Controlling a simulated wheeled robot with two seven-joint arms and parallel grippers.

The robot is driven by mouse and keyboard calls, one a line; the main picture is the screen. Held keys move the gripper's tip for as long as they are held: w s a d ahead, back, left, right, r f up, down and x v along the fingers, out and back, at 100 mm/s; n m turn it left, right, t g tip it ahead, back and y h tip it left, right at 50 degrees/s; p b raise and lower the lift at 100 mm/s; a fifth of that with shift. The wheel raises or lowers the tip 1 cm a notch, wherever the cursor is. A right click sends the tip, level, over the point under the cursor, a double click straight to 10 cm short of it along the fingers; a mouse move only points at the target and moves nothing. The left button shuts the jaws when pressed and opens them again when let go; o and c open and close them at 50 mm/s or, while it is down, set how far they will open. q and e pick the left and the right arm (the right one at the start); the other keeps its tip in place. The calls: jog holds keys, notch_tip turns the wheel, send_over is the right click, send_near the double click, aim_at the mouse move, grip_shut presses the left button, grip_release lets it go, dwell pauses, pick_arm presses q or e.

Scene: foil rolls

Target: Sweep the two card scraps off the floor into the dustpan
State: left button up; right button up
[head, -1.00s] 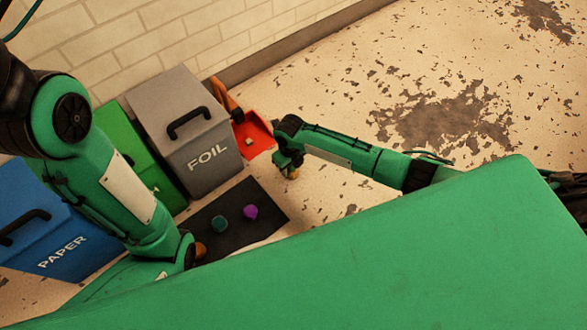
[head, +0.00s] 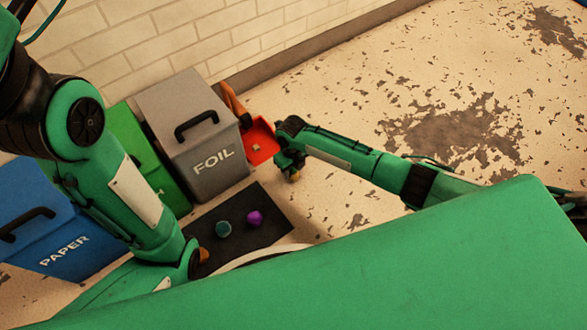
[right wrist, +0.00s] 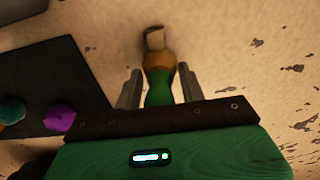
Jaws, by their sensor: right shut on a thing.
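The red dustpan (head: 265,151) lies on the floor beside the foil bin in the head view. A small pale piece (head: 256,147), which looks like a card scrap, lies in it. I cannot make out a second scrap for sure. My right gripper (head: 291,168) is just in front of the dustpan, low over the floor. In the right wrist view, my right gripper (right wrist: 159,88) is shut on a green and orange handle (right wrist: 159,75), apparently a brush, with a pale end (right wrist: 154,38) pointing away. My left arm shows, but its gripper does not.
The grey foil bin (head: 212,165), a green bin (head: 150,160) and the blue paper bin (head: 65,245) stand along the brick wall. A dark mat (head: 265,205) holds a teal lump (head: 223,229) and a purple lump (head: 254,217). Open floor lies to the right.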

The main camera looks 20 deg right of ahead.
jog(key=shift+w+a+f+b, duration=0.1)
jog(key=shift+w+a+b, duration=0.2)
jog(key=shift+w, duration=0.35)
jog(key=shift+w+a+b, duration=0.15)
jog(key=shift+w+b, duration=0.25)
jog(key=shift+w, duration=0.25)
jog(key=shift+w+a+b, duration=0.3)
jog(key=shift+w+b, duration=0.15)
jog(key=shift+w, duration=0.3)
jog(key=shift+w+a+b, duration=0.25)
jog(key=shift+w+b, duration=0.2)
jog(key=shift+w, duration=0.3)
jog(key=shift+w, duration=0.1)
jog(key=shift+w+a+b, duration=0.1)
jog(key=shift+w+b, duration=0.15)
jog(key=shift+b, duration=0.1)
jog(key=shift+w, duration=0.1)
